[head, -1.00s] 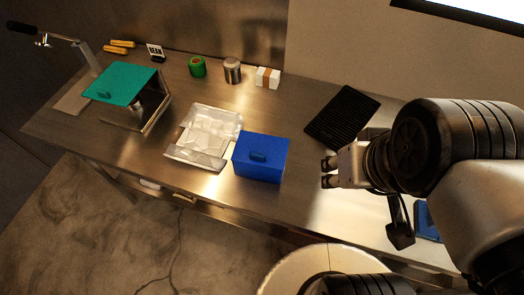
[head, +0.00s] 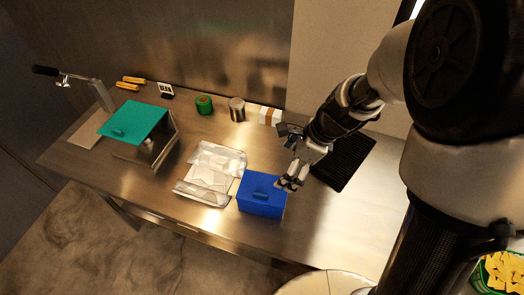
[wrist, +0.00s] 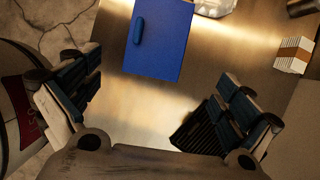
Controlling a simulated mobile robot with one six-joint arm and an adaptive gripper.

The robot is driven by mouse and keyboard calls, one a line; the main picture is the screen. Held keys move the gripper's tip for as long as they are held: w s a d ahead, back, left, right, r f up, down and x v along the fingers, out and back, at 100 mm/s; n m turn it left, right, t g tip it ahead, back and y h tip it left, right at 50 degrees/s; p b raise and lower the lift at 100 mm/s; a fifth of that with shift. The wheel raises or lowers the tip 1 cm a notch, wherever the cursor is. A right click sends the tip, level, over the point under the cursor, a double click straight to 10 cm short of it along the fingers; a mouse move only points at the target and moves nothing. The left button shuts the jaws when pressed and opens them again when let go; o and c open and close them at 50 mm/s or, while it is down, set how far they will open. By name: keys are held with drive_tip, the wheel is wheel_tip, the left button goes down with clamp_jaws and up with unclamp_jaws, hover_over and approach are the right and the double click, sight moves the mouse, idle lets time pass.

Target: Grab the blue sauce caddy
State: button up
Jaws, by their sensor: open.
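The blue sauce caddy (head: 262,196) is a box with a raised handle on its lid, standing near the front edge of the steel counter. My gripper (head: 291,183) is open and empty, just above and at the right of the caddy in the head view. In the wrist view the caddy (wrist: 158,38) shows at the top, beyond the two spread fingers of my gripper (wrist: 150,95), with its handle at the left of its lid.
A clear crumpled plastic tray (head: 212,172) stands just left of the caddy. A black ribbed mat (head: 345,160) lies at the right, behind my gripper.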

sight(266, 188)
drive_tip(key=b+x, duration=0.4)
drive_tip(key=x, duration=0.8)
drive_tip(key=shift+f, duration=0.1)
drive_tip(key=b+x, duration=0.3)
drive_tip(key=x, duration=0.2)
drive_tip(key=shift+s+f, duration=0.15)
drive_tip(key=c, duration=0.9)
drive_tip(key=shift+c, duration=0.5)
